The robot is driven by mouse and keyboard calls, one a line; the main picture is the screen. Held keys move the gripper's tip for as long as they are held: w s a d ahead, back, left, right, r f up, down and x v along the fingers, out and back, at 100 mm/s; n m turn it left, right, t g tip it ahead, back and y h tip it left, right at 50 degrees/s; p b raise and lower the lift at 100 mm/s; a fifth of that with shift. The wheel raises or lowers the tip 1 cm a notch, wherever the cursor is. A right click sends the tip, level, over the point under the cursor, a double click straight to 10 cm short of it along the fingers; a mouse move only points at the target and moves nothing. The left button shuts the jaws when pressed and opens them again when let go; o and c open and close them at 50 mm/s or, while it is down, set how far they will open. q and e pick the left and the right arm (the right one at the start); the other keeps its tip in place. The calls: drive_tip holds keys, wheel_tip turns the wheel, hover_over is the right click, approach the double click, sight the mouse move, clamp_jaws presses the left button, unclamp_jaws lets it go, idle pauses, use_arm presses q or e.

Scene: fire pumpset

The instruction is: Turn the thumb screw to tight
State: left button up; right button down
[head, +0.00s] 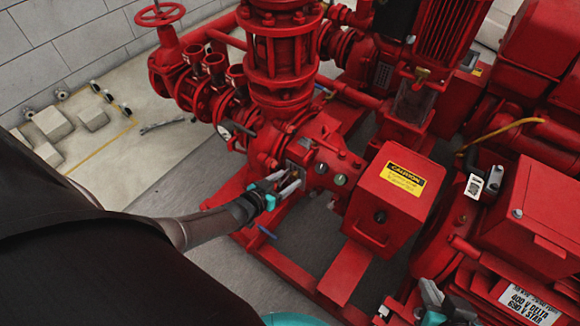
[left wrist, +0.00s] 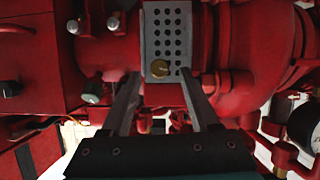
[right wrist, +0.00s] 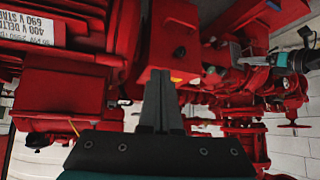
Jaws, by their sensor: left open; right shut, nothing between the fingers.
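The thumb screw looks like a small round brass knob (left wrist: 160,69) at the lower edge of a grey plate with rows of dark holes (left wrist: 168,35) on the red pump. My left gripper (head: 287,184) is open in front of this plate. In the left wrist view its fingertips (left wrist: 160,77) stand left and right of the brass knob, with gaps on both sides. I cannot tell how deep they reach. The knob is not clear in the head view. My right gripper (head: 431,298) is shut and empty; its fingers are together in the right wrist view (right wrist: 160,78).
A red box with a yellow caution label (head: 404,178) stands right of the plate. Red pipes and a handwheel (head: 160,14) rise behind. A red motor housing with a voltage label (head: 528,303) is near my right gripper. Bare floor (head: 165,170) lies to the left.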

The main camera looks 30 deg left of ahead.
sight(295, 174)
use_arm(q)
drive_tip(key=shift+w+d+f+b, duration=0.1)
drive_tip(key=shift+w+f+b, duration=0.25)
drive_tip(key=shift+w, duration=0.65)
use_arm(e)
drive_tip(key=shift+w+a+r+t+y, duration=0.1)
drive_tip(key=shift+w+a+t+y, duration=0.3)
drive_tip(key=shift+a+t, duration=0.3)
drive_tip(key=shift+w+a+r+t+y, duration=0.1)
drive_tip(key=shift+w+a+t+y, duration=0.25)
drive_tip(key=shift+a+t, duration=0.35)
use_arm(q)
drive_tip(key=shift+c, duration=0.3)
clamp_jaws()
